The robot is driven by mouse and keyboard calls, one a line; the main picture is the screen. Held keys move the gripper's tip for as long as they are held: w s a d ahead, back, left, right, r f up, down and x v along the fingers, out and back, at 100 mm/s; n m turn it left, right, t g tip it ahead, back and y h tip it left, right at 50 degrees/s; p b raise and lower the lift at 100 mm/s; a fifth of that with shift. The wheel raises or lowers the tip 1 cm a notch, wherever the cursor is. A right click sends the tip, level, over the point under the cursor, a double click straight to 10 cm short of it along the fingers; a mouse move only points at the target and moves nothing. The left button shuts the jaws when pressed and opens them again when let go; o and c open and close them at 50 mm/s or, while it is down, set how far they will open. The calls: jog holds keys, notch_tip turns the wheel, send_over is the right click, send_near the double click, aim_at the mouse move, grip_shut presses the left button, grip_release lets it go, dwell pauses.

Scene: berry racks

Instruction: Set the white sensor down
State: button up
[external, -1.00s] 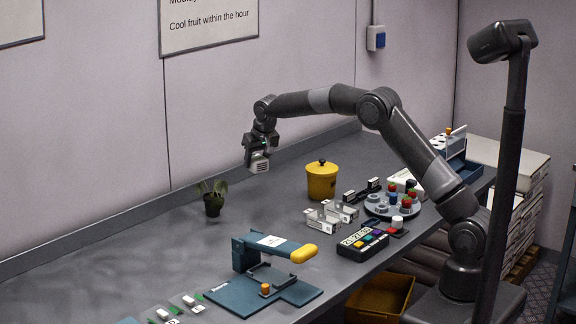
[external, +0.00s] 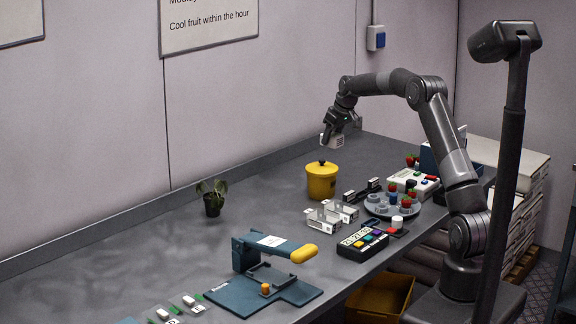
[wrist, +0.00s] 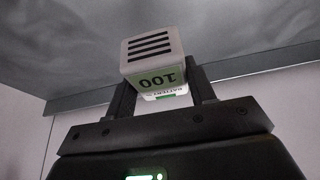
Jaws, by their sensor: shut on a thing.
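The white sensor (wrist: 152,50) is a small white box with dark slots on one face and a green label reading 100. My gripper (wrist: 160,97) is shut on it, one finger at each side, in the wrist view. In the external view my gripper (external: 335,128) holds the sensor (external: 332,140) in the air, above and behind the yellow lidded pot. The sensor's far side is hidden.
The yellow pot (external: 321,183) stands on the grey bench (external: 150,245). To its right are a round tray (external: 375,209) with cups and strawberries, and a keypad box (external: 362,245). A plant (external: 213,198) stands left, with clear bench around it. A blue press (external: 262,258) is in front.

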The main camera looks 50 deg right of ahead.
jog(key=shift+d+f, duration=0.1)
jog(key=w+a+f, duration=0.4)
jog(key=w+a, duration=0.1)
jog(key=w+a+f, duration=0.2)
jog(key=w, duration=0.1)
jog(key=shift+a+f, duration=0.35)
jog(key=shift+a, duration=0.05)
jog(key=shift+f, duration=2)
jog(key=shift+f, duration=0.1)
jog(key=o, duration=1)
